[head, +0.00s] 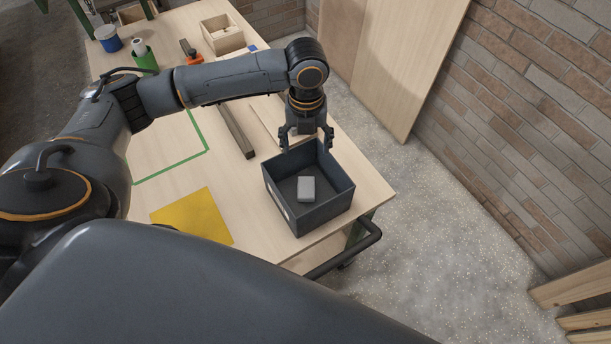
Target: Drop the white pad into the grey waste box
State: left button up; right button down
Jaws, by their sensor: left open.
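The white pad (306,189) is a small pale block that lies inside the grey waste box (322,214), on its floor. The box is dark grey, open at the top, and stands at the right front corner of the workbench. My left gripper (306,143) is open and empty, pointing down above the box's far side, apart from the pad. My right gripper is not in the picture.
The wooden workbench (180,186) carries a yellow sheet (193,217), a dark bar (237,132) and a green taped outline. A wooden box (222,33), a green cup (145,59) and a blue tin (109,39) stand at the back. A metal rail (345,255) runs along the bench's front edge.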

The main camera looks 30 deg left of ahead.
pick_arm(q)
notch_tip(320, 180, up, 6)
dwell(0.7)
